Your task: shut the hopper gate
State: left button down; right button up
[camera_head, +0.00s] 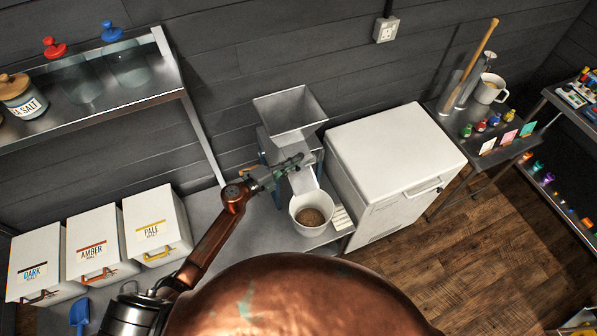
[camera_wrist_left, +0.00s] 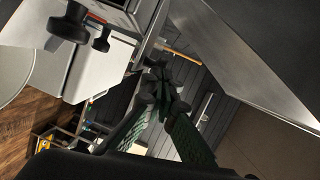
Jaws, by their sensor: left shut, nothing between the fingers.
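The hopper (camera_head: 289,113) is a grey metal funnel on a mill against the wall. A pale chute (camera_head: 303,181) slopes down from it to a white bucket (camera_head: 312,213) holding brown grain. My left gripper (camera_head: 298,160) is shut and empty in front of the mill, just above the chute. The gate is hard to make out behind the gripper, and I cannot tell whether they touch. In the left wrist view the shut fingers (camera_wrist_left: 163,90) point towards grey metal panels, with dark round knobs (camera_wrist_left: 72,25) at the upper left. My right gripper is not in view.
A white chest (camera_head: 395,160) stands close to the right of the mill. White malt bins (camera_head: 155,225) stand at the left, below a shelf (camera_head: 110,93) with jars. Wooden floor (camera_head: 470,240) is clear at the right.

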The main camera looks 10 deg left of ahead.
pick_arm(q)
jog(key=shift+s+d+r, duration=0.1)
jog(key=shift+s+d, duration=0.05)
jog(key=shift+s, duration=0.05)
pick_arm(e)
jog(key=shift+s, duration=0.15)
